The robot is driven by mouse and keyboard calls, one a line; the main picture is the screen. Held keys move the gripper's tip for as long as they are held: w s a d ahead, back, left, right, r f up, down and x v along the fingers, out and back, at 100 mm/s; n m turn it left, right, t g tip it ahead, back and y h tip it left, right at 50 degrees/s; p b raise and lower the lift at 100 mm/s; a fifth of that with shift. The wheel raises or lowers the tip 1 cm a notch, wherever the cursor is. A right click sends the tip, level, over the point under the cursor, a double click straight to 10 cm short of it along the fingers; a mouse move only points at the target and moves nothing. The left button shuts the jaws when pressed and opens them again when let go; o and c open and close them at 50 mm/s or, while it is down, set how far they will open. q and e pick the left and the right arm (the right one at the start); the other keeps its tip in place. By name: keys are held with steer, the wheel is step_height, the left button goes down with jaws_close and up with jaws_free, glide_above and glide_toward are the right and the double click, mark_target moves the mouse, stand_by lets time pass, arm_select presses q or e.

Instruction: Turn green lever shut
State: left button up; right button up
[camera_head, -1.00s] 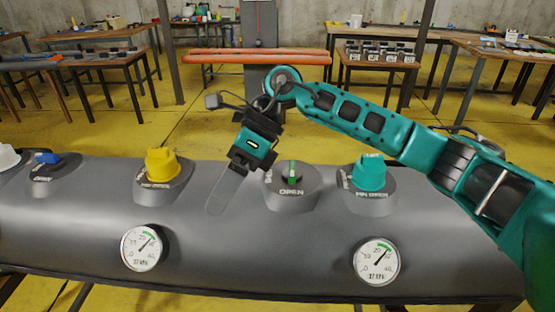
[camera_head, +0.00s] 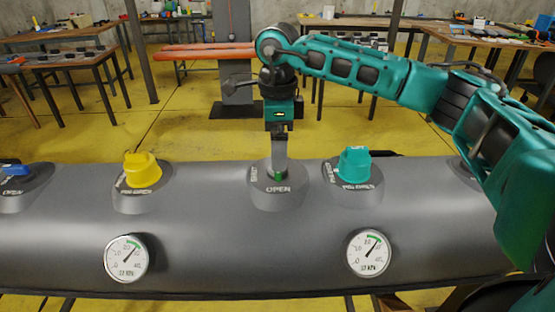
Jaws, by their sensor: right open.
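The green lever (camera_head: 278,175) sits on a round grey valve base (camera_head: 277,197) on the grey inflatable tube (camera_head: 210,230). The base is marked OPEN at the front and SHUT at its left. Only a small green part of the lever shows. My right gripper (camera_head: 279,166) points down from above, its fingers at the lever and hiding most of it. It is open; I cannot tell whether the fingers touch the lever. My left gripper is not in view.
A yellow-capped valve (camera_head: 142,170) stands to the left and a teal-capped valve (camera_head: 355,164) to the right. A blue lever (camera_head: 15,170) is at the far left. Two gauges (camera_head: 126,258) (camera_head: 369,252) sit at the front of the tube. Tables stand behind.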

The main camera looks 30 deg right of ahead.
steer(key=shift+f, duration=2.25)
steer(key=c, duration=1.1)
steer(key=shift+o, duration=0.2)
